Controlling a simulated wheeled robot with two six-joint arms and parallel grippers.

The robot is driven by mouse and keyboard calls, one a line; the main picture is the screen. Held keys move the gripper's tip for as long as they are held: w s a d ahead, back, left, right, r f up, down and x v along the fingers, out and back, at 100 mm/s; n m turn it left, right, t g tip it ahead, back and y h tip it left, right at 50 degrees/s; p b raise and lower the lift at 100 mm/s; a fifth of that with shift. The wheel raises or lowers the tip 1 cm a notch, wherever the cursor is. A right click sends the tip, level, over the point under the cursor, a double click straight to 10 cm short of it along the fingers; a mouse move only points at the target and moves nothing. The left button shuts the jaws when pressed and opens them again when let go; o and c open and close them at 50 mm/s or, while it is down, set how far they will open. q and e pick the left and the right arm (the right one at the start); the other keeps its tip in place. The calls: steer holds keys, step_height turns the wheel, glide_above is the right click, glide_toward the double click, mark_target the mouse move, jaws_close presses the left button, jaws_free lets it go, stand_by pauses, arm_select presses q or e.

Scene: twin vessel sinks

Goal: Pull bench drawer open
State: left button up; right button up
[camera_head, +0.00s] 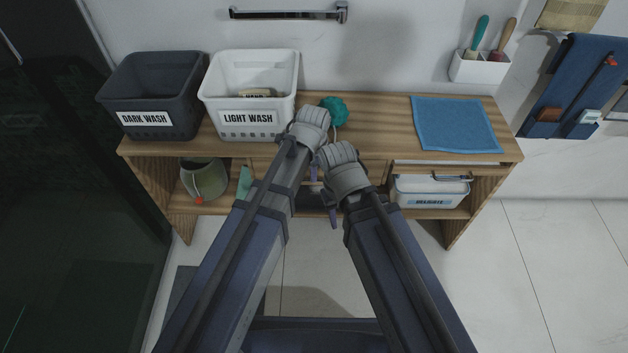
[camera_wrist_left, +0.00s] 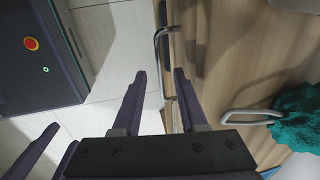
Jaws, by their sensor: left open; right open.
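In the left wrist view a metal bar handle (camera_wrist_left: 157,50) stands out from a wooden front. My left gripper (camera_wrist_left: 160,72) is open; the handle appears between its fingertips, but I cannot tell whether they touch it. In the head view my right gripper (camera_head: 333,208) is lower, in front of the bench. It is open, with its fingers mostly hidden.
A dark wash basket (camera_head: 120,100), light wash basket (camera_head: 222,95), teal scrubber (camera_head: 338,110) and blue cloth (camera_head: 455,123) are on the bench top. A green pot (camera_head: 205,180) and a labelled white bin (camera_head: 415,192) sit below. Pale floor (camera_head: 545,260) is clear at right.

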arm_select(q)
steer(key=shift+w+f+b, duration=0.2)
steer(key=shift+f+b, duration=0.5)
steer(key=shift+f, duration=0.25)
steer(key=shift+w+f+b, duration=0.15)
steer(key=shift+f+b, duration=0.5)
steer(key=shift+f, duration=0.3)
steer(key=shift+r, duration=0.1)
jaws_close()
